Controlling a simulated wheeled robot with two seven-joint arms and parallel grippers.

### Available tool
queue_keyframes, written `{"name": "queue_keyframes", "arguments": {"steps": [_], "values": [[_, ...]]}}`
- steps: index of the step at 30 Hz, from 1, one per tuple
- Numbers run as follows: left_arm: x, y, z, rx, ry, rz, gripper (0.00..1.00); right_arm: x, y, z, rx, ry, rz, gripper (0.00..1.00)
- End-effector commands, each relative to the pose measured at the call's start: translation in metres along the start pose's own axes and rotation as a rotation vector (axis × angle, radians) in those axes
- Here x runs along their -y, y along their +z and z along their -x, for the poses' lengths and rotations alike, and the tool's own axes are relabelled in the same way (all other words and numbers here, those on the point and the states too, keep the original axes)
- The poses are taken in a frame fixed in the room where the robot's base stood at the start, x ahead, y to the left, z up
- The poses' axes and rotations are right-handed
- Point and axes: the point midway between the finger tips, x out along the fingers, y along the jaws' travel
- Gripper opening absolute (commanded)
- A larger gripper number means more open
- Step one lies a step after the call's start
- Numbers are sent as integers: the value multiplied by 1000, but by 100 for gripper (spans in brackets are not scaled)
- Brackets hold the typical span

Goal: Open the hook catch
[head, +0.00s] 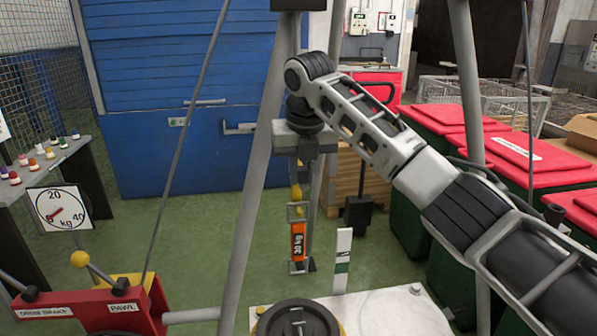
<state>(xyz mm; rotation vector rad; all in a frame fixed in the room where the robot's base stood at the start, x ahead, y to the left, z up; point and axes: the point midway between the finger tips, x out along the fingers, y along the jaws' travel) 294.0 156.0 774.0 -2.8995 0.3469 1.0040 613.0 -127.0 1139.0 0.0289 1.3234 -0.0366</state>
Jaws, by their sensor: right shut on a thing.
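My right gripper (298,172) points down in the middle of the head view, at the end of the arm from the right. Its jaws are shut at the top of a small yellow hook (296,192). The hook's catch is too small and too covered by the jaws to tell its position. Below the hook hangs a metal frame with an orange 20 kg weight (298,242). My left gripper is not in view.
Grey tripod legs (248,190) stand close around the gripper. A red winch box (90,308) marked PAWL and a round dial (57,207) are at left. A white and green post (342,262) rises from a white plate (395,312). Red-lidded bins (510,155) stand at right.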

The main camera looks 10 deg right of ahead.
Motion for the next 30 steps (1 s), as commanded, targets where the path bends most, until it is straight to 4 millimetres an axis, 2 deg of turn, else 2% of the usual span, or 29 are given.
{"name": "queue_keyframes", "arguments": {"steps": [7, 8, 9, 10, 21, 26, 30], "values": [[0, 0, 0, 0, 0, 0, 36, 0, 0, 0, -2, 1, 0, 0], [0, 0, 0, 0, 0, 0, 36, 0, 0, 0, -3, 1, 0, 25], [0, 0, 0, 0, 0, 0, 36, 0, 0, 0, -2, 1, 0, 36], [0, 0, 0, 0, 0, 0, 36, 0, 0, 0, -2, 1, 0, 42], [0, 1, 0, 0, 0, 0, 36, 0, 0, 6, 1, 1, 0, 42], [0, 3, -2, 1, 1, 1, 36, 0, 0, 31, 4, 1, 0, 42], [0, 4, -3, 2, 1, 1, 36, 0, 0, 63, 4, 2, -1, 42]]}}
